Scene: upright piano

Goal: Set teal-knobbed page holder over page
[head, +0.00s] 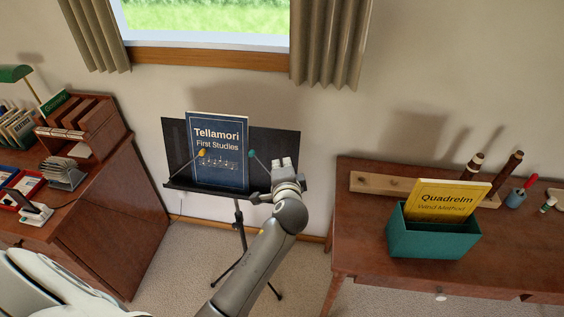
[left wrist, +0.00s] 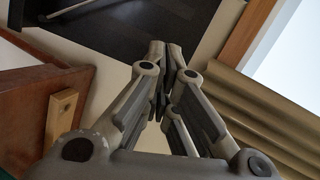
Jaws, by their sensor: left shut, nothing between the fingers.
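The blue book (head: 218,172), titled Tellamori First Studies, stands upright on the black music stand (head: 287,145). The teal-knobbed page holder (head: 252,155) rises on a thin arm from the stand's lower right part. Its knob shows just beside the book's right edge, against the black panel; I cannot tell whether it touches the book. The yellow-knobbed holder (head: 202,153) leans in from the left, its knob over the cover. My left gripper (head: 282,163) is shut and empty, right of the teal holder, before the panel. Its closed fingers (left wrist: 165,50) fill the middle of the left wrist view.
A desk at right carries a teal box (head: 432,240) with a yellow book (head: 447,200), and a wooden rack (head: 375,183). A left desk (head: 95,200) carries an organizer (head: 85,125) and other items. The curtain (head: 328,45) hangs above the stand.

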